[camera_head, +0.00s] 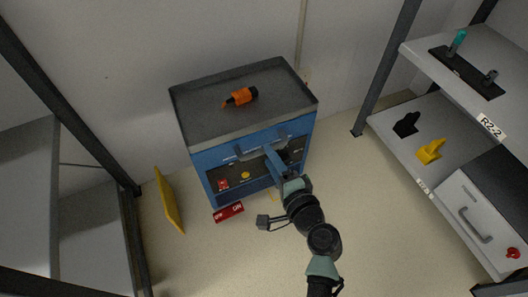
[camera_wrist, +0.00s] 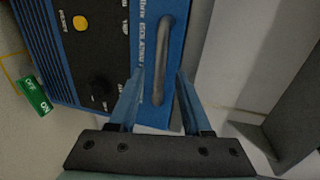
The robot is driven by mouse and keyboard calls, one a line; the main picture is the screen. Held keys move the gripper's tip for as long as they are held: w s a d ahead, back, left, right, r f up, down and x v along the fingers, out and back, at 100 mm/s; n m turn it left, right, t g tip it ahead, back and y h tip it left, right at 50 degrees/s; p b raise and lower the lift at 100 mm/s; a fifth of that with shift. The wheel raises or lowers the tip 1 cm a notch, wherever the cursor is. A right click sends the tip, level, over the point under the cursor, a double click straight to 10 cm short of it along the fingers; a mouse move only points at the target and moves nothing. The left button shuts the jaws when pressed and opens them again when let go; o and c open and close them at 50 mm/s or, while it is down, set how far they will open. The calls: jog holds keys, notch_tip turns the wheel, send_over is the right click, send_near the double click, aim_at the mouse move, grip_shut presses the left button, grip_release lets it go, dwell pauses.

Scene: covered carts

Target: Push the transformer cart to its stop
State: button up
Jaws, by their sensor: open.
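The transformer cart (camera_head: 250,133) is a blue cabinet with a dark grey top, standing against the back wall. Its front carries a dark control panel with a yellow button and a grey bar handle. My gripper (camera_head: 270,152) reaches the front at the handle, right of its middle. In the wrist view the cart front (camera_wrist: 62,60) fills the upper left. The handle (camera_wrist: 164,50) runs between the two blue fingers of my gripper (camera_wrist: 160,73), which are apart. I cannot tell whether a finger touches the handle. The cart's stop cannot be made out.
An orange-and-black tool (camera_head: 241,96) lies on the cart top. A yellow panel (camera_head: 169,200) leans left of the cart. A red ON/OFF plate (camera_head: 228,212) is near its base; a similar plate looks green (camera_wrist: 35,95). Shelving (camera_head: 455,160) stands right; floor between is clear.

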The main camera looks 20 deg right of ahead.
jog(key=shift+b+x, duration=0.45)
jog(key=shift+x, duration=1.65)
grip_shut()
